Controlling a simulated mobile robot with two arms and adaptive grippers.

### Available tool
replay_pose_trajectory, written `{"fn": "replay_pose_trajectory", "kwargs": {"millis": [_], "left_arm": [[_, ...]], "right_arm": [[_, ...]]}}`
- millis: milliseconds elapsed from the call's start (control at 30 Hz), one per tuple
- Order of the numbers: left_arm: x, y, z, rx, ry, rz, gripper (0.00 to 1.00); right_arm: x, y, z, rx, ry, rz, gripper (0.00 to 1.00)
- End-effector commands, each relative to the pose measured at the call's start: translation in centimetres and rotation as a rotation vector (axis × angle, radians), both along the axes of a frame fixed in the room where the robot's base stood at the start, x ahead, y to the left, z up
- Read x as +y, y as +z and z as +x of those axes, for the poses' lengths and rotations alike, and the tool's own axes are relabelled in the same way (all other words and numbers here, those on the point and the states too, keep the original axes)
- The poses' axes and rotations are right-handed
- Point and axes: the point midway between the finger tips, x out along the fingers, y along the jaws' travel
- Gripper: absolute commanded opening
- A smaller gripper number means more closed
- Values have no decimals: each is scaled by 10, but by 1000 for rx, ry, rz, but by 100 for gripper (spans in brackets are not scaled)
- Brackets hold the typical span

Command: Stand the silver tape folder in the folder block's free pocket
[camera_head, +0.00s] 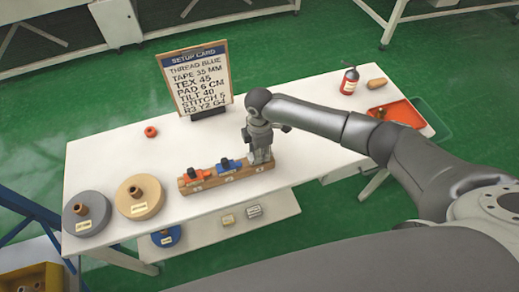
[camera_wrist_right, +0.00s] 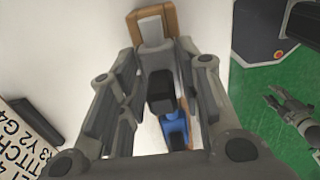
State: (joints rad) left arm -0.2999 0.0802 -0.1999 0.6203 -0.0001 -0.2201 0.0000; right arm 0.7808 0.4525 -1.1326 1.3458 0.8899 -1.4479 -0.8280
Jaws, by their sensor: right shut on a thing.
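The wooden folder block (camera_head: 222,180) lies along the front of the white table. An orange-red folder (camera_head: 194,175) stands in its left pocket and a blue folder (camera_head: 228,164) in its middle pocket. My right gripper (camera_head: 260,157) points down at the block's right end, shut on the silver tape folder, which it mostly hides in the head view. In the wrist view, a pale silver part (camera_wrist_right: 152,30) shows at the block's wooden end, beyond the fingers; the blue folder (camera_wrist_right: 174,130) is beside them. Whether the silver folder is fully seated is hidden. My left gripper (camera_wrist_right: 283,104) appears open over the green floor.
The setup card (camera_head: 197,80) stands behind the block. Grey (camera_head: 87,213) and tan (camera_head: 139,197) discs lie at the table's left end. The middle is clear.

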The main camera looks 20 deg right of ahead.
Motion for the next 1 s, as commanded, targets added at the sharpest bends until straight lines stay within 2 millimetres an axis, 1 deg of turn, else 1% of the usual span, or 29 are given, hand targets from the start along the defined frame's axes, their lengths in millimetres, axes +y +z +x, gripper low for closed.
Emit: {"fn": "replay_pose_trajectory", "kwargs": {"millis": [367, 400, 567, 867, 1000], "left_arm": [[0, -6, 0, 0, 0, 0, 40], [0, -6, 0, 0, 0, 0, 40], [0, -5, 0, 0, 0, 0, 40], [1, -6, -1, 1, 0, 0, 40], [1, -6, -2, 2, 0, 1, 40]], "right_arm": [[0, -10, 0, -1, 0, 1, 0], [0, -9, 1, -2, 0, 1, 36], [0, -9, 0, -1, 0, 1, 57], [0, -9, 0, 1, 0, 0, 58], [0, 0, 1, -1, 0, 1, 58]]}}
